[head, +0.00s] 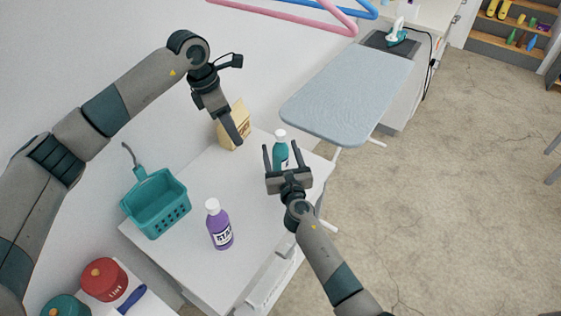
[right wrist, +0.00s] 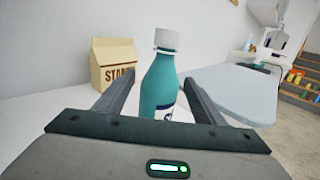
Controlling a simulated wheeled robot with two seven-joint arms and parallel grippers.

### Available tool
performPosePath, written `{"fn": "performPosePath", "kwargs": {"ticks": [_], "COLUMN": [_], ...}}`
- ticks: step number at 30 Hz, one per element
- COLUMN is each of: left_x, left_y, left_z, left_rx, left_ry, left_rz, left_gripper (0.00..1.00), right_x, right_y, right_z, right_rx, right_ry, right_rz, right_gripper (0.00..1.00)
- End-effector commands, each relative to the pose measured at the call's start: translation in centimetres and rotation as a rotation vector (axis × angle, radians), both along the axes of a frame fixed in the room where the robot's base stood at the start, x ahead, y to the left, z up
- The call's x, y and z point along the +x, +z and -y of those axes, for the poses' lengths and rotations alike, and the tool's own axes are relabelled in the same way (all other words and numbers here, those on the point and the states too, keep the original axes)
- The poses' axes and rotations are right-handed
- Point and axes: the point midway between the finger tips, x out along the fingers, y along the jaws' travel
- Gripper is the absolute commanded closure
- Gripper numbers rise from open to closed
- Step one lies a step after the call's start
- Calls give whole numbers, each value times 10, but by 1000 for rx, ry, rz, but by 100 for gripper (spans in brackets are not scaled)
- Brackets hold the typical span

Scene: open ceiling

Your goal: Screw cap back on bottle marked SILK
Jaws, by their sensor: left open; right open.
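A teal bottle (head: 281,155) with a white cap (head: 280,135) on its top stands upright on the white table. In the right wrist view the teal bottle (right wrist: 160,88) shows between my right gripper's spread fingers, with a gap on each side; its label is mostly hidden. A purple bottle (head: 219,228) with a white cap (head: 212,205) stands nearer the front; its label is too small to read surely. I cannot make out SILK on either bottle. My right gripper (head: 281,150) is open at the teal bottle. My left gripper (head: 238,138) is open, in front of the carton and empty.
A tan carton (head: 229,119) stands at the table's back; it also shows in the right wrist view (right wrist: 112,62). A teal basket (head: 156,205) stands at left. A red tin (head: 104,279) sits on a lower surface. An ironing board (head: 346,95) borders the table's right. The table's middle is clear.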

Motion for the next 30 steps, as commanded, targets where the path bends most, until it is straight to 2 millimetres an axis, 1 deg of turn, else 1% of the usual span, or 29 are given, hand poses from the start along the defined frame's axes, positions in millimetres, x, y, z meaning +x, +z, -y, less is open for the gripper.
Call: {"fn": "performPosePath", "kwargs": {"ticks": [7,8,9,11,12,15,23,30], "left_x": [0,0,0,0,0,0,-2,-12], "left_y": [0,0,0,0,0,0,1,3], "left_z": [0,0,0,0,0,0,3,19], "left_rx": [0,0,0,0,0,0,5,21], "left_ry": [0,0,0,0,0,0,25,151], "left_rz": [0,0,0,0,0,0,-2,-6], "left_gripper": [52,52,52,52,52,52,52,52], "right_x": [0,0,0,0,0,0,0,0], "right_y": [0,0,0,0,0,0,0,0], "right_z": [0,0,0,0,0,0,0,0], "right_rx": [1,1,1,1,1,1,0,0], "right_ry": [0,0,0,0,0,0,0,0], "right_rz": [0,0,0,0,0,0,0,0], "right_gripper": [37,44,54,68,78,99,100,100]}}
